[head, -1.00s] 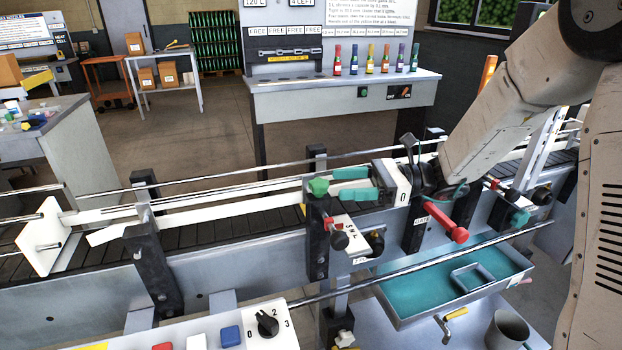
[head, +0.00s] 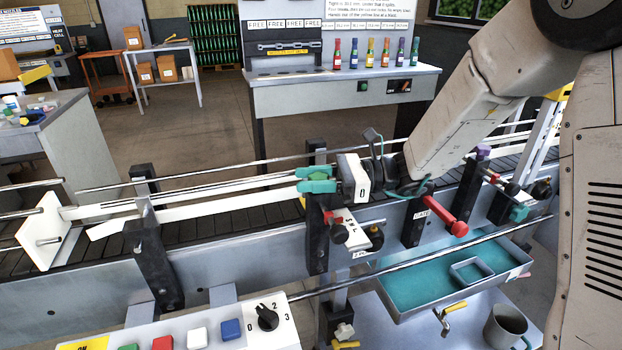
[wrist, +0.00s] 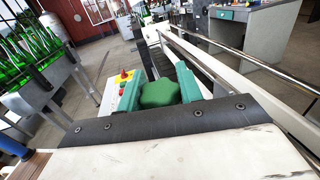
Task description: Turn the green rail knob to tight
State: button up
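The green rail knob (wrist: 160,93) sits between the two teal fingers of my gripper (wrist: 161,88) in the wrist view, filling the space between them. In the head view my gripper (head: 316,180) reaches left over the conveyor, with its fingers on either side of the knob at the top of a dark rail post (head: 317,235). The fingers look closed against the knob's sides. The knob is mostly hidden by the fingers in the head view, and its setting cannot be read.
A red handle (head: 458,228) and a white scale plate (head: 350,232) stand near the post. Guide rails (head: 230,183) run along the conveyor. A control panel (head: 185,336) with buttons and a teal-lined tray (head: 400,300) lie in front.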

jog(key=c, duration=0.3)
jog(key=m+t, duration=0.3)
jog(key=t, duration=0.1)
jog(key=shift+w+t, duration=0.15)
jog(key=shift+t, duration=0.25)
jog(key=shift+w+m+t+h, duration=0.2)
jog(key=shift+m+t+h, duration=0.4)
jog(key=shift+m+t, duration=0.5)
jog(key=o, duration=1)
jog(key=v, duration=0.8)
